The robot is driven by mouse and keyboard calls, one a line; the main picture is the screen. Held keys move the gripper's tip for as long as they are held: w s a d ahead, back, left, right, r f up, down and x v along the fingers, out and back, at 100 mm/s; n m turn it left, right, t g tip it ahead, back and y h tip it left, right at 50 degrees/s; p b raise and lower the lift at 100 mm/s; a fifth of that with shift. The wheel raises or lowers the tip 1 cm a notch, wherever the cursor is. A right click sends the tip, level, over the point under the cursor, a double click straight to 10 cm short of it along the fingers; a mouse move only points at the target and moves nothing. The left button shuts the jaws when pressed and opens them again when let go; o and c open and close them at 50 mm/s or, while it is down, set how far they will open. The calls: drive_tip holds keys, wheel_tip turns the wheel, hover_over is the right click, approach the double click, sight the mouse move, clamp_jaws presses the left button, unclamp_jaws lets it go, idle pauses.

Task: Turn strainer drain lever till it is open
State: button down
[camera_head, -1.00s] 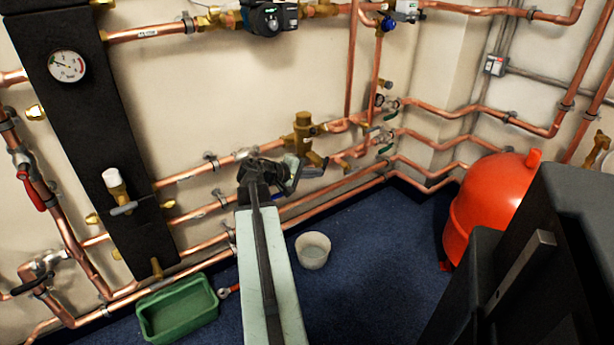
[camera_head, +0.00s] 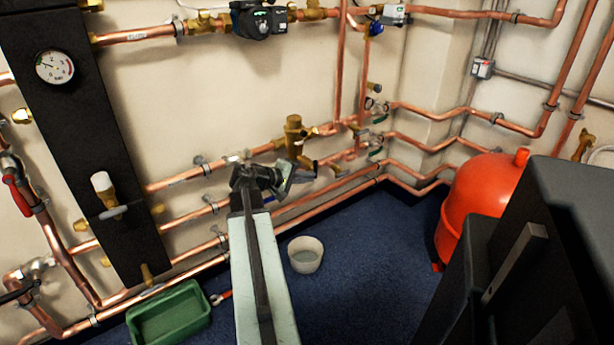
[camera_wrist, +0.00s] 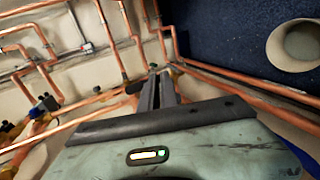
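The strainer (camera_head: 294,128) is a brass fitting on the copper pipe along the back wall in the head view. Its short brass branch (camera_head: 308,164) slants down to the right. I cannot clearly make out the drain lever or its angle. My gripper (camera_head: 287,180) is just below and left of that branch, and I cannot tell whether they touch. In the wrist view, my two dark fingers (camera_wrist: 157,88) lie close together, pointing at small brass parts by the pipes. Nothing held can be made out, and the gap at the tips is unclear.
A green tray (camera_head: 168,315) and a whitish bucket (camera_head: 306,254) stand on the blue floor. A red tank (camera_head: 478,205) is at the right. Copper pipes cross the wall close around my gripper. A black panel with a gauge (camera_head: 55,67) is at the left.

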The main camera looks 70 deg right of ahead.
drive_tip(key=shift+s+d+r+p, duration=0.25)
drive_tip(key=shift+d+r+p, duration=0.2)
drive_tip(key=shift+d+p, duration=0.1)
drive_tip(key=w+a, duration=0.8)
drive_tip(key=a, duration=0.4)
drive_tip(key=shift+a+f, duration=0.3)
drive_tip(key=shift+a, duration=0.1)
drive_tip(key=shift+s, duration=0.1)
